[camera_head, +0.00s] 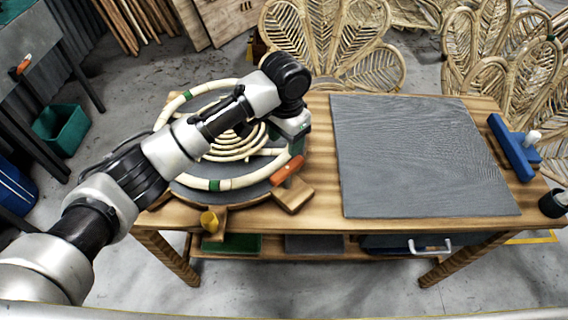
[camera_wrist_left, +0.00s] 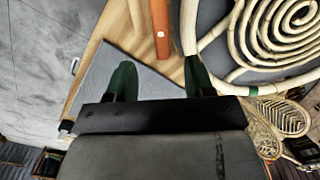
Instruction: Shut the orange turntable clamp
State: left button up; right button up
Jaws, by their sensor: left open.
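The orange turntable clamp (camera_head: 287,170) is a short orange bar at the front right edge of the round rattan turntable (camera_head: 228,196), above a wooden block. In the left wrist view the orange clamp (camera_wrist_left: 161,32) stands beyond the fingertips, roughly in line with the gap between them. My left gripper (camera_head: 295,155) reaches over the turntable from the left, close to the clamp; its arm hides part of the turntable. The green fingers (camera_wrist_left: 160,76) are apart with nothing held between them. Whether a finger touches the clamp cannot be told. My right gripper is not in view.
A pale rattan ring with a spiral (camera_head: 236,150) lies on the turntable. A grey mat (camera_head: 425,160) covers the table's right part.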

aim_at(285, 169)
pick_arm(q)
notch_tip(285, 169, down, 10)
jog(key=shift+f+p, duration=0.25)
jog(key=shift+p, duration=0.15)
jog(key=c, duration=0.9)
